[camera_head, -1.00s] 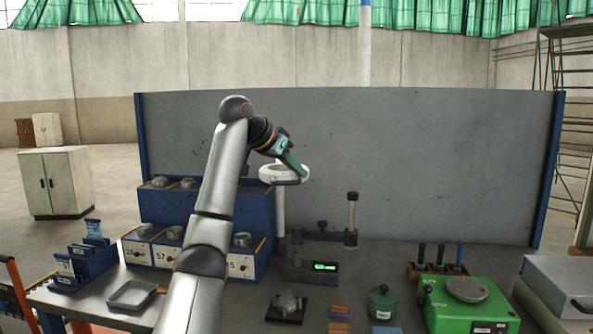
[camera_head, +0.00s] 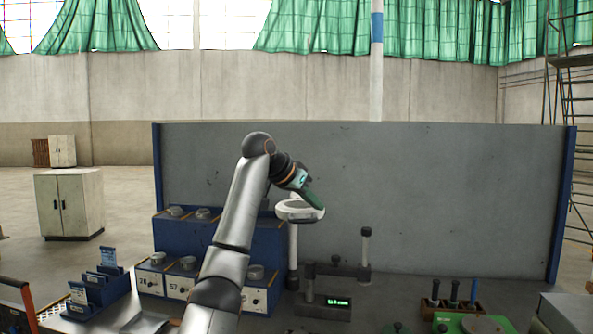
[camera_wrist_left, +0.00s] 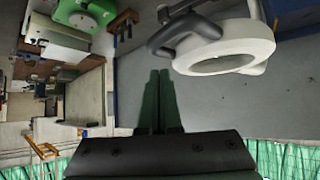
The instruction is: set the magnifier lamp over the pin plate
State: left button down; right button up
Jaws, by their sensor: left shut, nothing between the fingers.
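The magnifier lamp is a white ring head (camera_head: 294,213) on a pale upright post (camera_head: 292,262), in front of the grey panel. In the left wrist view its thick ring (camera_wrist_left: 232,50) and dark curved handle (camera_wrist_left: 186,32) fill the upper right. My left gripper (camera_head: 314,199) has green fingers and is at the lamp head in the head view. In the left wrist view the shut fingers (camera_wrist_left: 158,92) are empty and beside the ring; I cannot tell whether they touch it. I cannot make out the pin plate; the bench's front is cut off. My right gripper is not in view.
A dark stand with a green display (camera_head: 325,303) is right of the post. Blue racks (camera_head: 190,237) with numbered boxes stand left, partly behind my arm. A tool block (camera_head: 452,307) and green device (camera_head: 470,325) are at lower right. The grey panel (camera_head: 430,200) closes the back.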

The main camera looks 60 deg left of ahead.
pick_arm(q)
jog(key=s+a+r, duration=0.1)
jog(key=s+r, duration=0.3)
jog(key=r, duration=0.3)
jog(key=shift+a, duration=0.35)
jog(key=shift+r, duration=0.1)
jog(key=shift+w, duration=0.1)
dwell(0.5)
